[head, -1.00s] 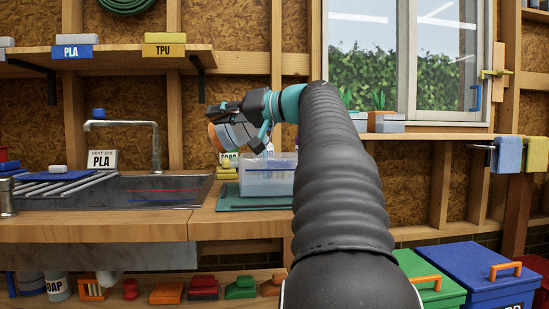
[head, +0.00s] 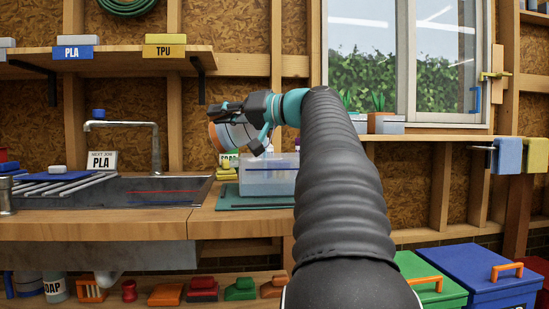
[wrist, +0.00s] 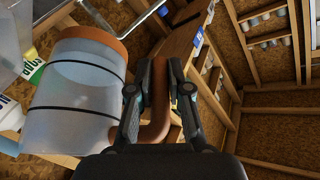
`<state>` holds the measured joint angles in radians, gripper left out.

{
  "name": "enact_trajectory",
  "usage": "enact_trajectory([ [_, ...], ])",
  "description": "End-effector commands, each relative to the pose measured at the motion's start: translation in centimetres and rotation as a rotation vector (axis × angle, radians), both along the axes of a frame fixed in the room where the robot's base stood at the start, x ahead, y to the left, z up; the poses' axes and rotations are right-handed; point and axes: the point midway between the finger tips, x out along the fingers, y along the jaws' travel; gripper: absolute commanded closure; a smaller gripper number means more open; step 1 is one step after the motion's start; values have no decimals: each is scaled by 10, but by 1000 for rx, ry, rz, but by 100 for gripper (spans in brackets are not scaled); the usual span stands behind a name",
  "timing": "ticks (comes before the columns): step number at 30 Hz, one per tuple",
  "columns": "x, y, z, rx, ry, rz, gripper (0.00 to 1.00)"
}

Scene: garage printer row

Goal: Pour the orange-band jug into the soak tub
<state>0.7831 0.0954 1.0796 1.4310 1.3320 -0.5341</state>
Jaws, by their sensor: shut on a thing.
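My gripper (wrist: 159,85) is shut on the brown-orange handle (wrist: 158,125) of the orange-band jug (wrist: 78,98). The jug is translucent grey with an orange band around one end. In the head view the jug (head: 236,136) is tilted well over onto its side, orange-band end toward the left, partly hidden by my gripper (head: 232,108). The soak tub (head: 267,178) is a clear box with bluish-grey liquid, standing on the counter below and slightly right of the jug. I cannot make out a stream.
A dark green mat (head: 232,203) lies under the tub. A soap bottle (head: 229,158) and yellow items (head: 226,174) stand behind, left of the tub. The metal sink (head: 120,190) with tap (head: 155,140) and a drying rack (head: 62,185) is farther left. A shelf (head: 120,58) hangs above.

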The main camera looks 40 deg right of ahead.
Motion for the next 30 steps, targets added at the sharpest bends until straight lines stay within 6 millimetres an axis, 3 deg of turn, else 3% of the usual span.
enact_trajectory([
  [30, -4, -3, 2, 36, -46, 1, 100],
])
